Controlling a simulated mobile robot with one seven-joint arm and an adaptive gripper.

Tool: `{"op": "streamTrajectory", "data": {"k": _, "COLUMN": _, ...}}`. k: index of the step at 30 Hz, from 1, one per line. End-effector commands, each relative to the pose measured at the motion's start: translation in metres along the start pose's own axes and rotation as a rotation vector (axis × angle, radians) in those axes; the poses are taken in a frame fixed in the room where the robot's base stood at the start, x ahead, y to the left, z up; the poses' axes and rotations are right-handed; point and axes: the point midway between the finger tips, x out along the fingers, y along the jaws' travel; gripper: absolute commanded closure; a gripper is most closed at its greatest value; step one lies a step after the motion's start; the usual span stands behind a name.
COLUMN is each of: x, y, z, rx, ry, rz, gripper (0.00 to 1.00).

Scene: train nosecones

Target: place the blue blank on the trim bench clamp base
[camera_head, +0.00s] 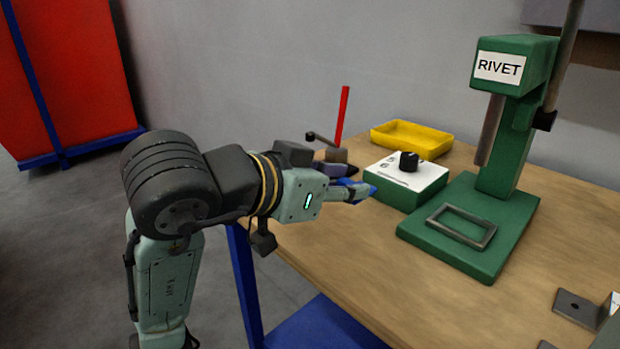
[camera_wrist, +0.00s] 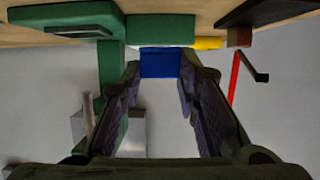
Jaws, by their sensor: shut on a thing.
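The blue blank (camera_head: 352,190) is held in my gripper (camera_head: 358,185), above the near edge of the wooden bench. The fingers hide part of it. In the wrist view the blank (camera_wrist: 159,63) shows as a blue block between the fingertips of my gripper (camera_wrist: 160,75). I cannot tell surely whether this is the trim bench clamp base.
A white-topped green box with a black knob (camera_head: 408,162) stands right of my gripper. Behind it is a yellow tray (camera_head: 411,139). A green RIVET press (camera_head: 515,110) with a grey frame (camera_head: 461,227) on its base stands further right.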

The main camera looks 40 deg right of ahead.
Motion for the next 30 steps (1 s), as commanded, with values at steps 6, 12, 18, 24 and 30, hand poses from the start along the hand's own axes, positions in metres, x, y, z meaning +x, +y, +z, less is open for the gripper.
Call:
{"op": "streamTrajectory", "data": {"k": 6, "x": 0.014, "y": -0.052, "z": -0.001, "rx": -0.010, "ry": -0.001, "rz": 0.001, "gripper": 0.98}}
{"op": "streamTrajectory", "data": {"k": 12, "x": 0.027, "y": -0.103, "z": -0.001, "rx": -0.008, "ry": -0.001, "rz": 0.000, "gripper": 0.98}}
{"op": "streamTrajectory", "data": {"k": 18, "x": 0.036, "y": -0.134, "z": -0.001, "rx": -0.004, "ry": 0.000, "rz": 0.000, "gripper": 0.98}}
{"op": "streamTrajectory", "data": {"k": 24, "x": 0.042, "y": -0.150, "z": 0.003, "rx": -0.006, "ry": -0.001, "rz": 0.000, "gripper": 0.98}}
{"op": "streamTrajectory", "data": {"k": 30, "x": 0.053, "y": -0.148, "z": 0.029, "rx": -0.003, "ry": 0.001, "rz": 0.000, "gripper": 0.98}}
